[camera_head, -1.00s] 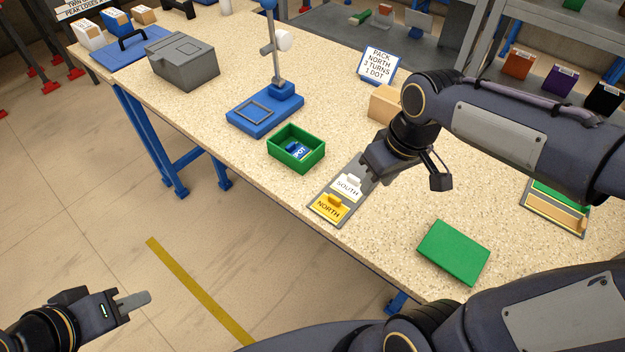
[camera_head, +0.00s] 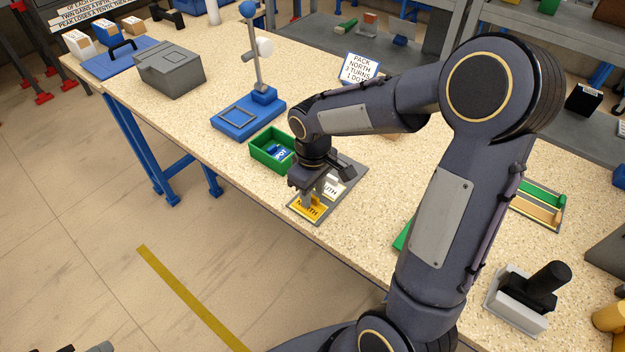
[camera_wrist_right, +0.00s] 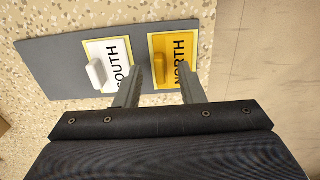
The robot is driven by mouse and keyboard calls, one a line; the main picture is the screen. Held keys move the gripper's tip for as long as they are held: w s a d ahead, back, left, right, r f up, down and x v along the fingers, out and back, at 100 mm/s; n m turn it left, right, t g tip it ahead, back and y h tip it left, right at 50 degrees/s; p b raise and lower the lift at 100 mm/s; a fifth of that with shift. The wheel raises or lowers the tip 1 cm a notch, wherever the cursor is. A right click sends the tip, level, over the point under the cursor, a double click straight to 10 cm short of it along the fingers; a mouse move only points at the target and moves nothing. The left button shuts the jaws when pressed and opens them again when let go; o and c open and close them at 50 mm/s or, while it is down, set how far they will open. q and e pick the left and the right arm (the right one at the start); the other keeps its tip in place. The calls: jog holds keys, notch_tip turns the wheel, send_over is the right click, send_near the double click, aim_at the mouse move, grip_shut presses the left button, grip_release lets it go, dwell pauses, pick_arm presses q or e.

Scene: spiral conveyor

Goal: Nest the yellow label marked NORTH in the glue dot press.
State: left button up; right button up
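The yellow label marked NORTH (camera_head: 313,212) lies on a grey plate (camera_head: 350,175) near the table's front edge; it has a raised yellow knob and also shows in the right wrist view (camera_wrist_right: 181,46). My right gripper (camera_head: 317,196) is just above it, pointing down. In the right wrist view its fingers (camera_wrist_right: 160,90) are apart, with nothing between the tips. The glue dot press (camera_head: 262,97) has a blue base with an empty square frame (camera_head: 238,115) and an upright post. Only a tip of my left gripper (camera_head: 98,347) shows at the bottom left edge.
A white SOUTH label (camera_wrist_right: 105,66) lies beside NORTH on the plate. A green bin (camera_head: 268,158) with a blue label inside stands between plate and press. A grey box (camera_head: 170,70) and a PACK NORTH sign (camera_head: 360,66) stand farther back.

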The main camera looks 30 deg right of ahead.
aim_at(313, 196)
jog(key=shift+f, duration=0.25)
grip_shut()
grip_release()
notch_tip(313, 196, up, 8)
jog(key=shift+f, duration=0.2)
jog(key=shift+r, duration=0.15)
dwell(0.6)
